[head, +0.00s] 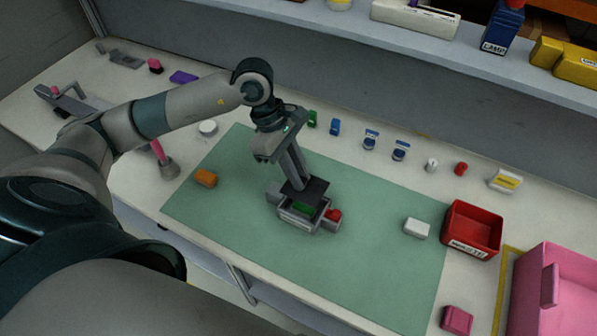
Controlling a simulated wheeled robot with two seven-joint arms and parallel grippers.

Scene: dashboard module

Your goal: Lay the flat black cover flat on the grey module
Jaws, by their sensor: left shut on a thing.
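The grey module (297,220) stands on the green mat (370,255) near its middle. A green part (303,208) shows inside its open top, and a red part (333,214) sits at its right side. My left gripper (298,182) points down above the module and is shut on the flat black cover (314,188). The cover is over the back part of the module and looks roughly level. I cannot tell whether it touches the module. My right gripper is out of view.
An orange block (206,178) lies left on the mat and a white block (417,228) lies right. A red bin (472,229) and a pink bin (555,290) stand at the right. Several small parts line the back. The front of the mat is clear.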

